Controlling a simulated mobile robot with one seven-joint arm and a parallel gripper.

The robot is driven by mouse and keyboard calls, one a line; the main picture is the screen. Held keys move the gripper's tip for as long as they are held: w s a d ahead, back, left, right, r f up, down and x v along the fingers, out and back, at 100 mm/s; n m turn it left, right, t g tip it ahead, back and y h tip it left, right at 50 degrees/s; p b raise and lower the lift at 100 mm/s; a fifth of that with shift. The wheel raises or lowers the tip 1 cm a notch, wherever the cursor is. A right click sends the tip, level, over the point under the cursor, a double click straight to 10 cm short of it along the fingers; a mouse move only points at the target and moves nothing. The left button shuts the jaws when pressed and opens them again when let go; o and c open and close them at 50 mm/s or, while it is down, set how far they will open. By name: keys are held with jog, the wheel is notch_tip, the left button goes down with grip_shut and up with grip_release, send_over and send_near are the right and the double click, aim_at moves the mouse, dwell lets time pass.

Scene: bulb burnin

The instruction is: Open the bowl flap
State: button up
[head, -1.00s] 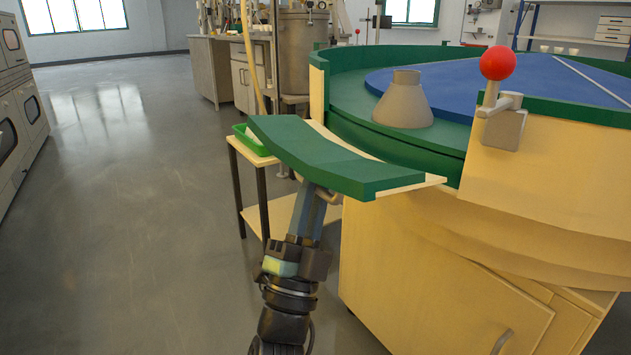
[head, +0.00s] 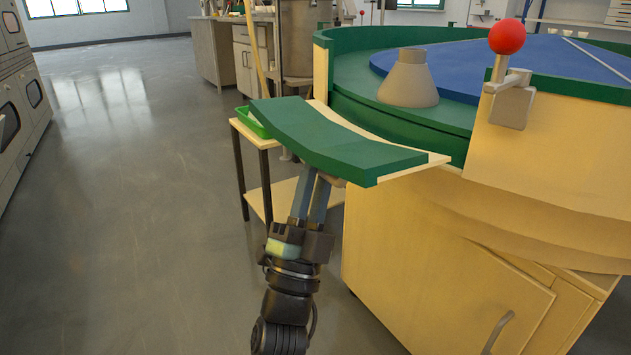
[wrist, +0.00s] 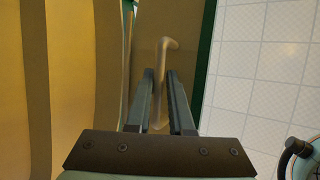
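The bowl flap (head: 335,140), a curved panel with a green rim and pale wooden face, is swung out from the gap in the bowl's wall (head: 420,118) and sticks out to the left, nearly level. My gripper (head: 318,180) is under the flap, its tips partly hidden by it. In the wrist view, a bent metal handle (wrist: 163,70) runs between the two fingers (wrist: 161,78). The fingers stand apart, with the handle between them and small gaps beside it; whether either finger touches it I cannot tell.
A grey cone (head: 408,80) stands inside the bowl by the gap. A red-knobbed lever (head: 507,40) is on the wall to the right. A small side table (head: 262,135) with a green tray (head: 252,122) stands behind the flap. The floor on the left is clear.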

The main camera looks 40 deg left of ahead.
jog(key=p+v, duration=0.3)
jog(key=v, duration=1)
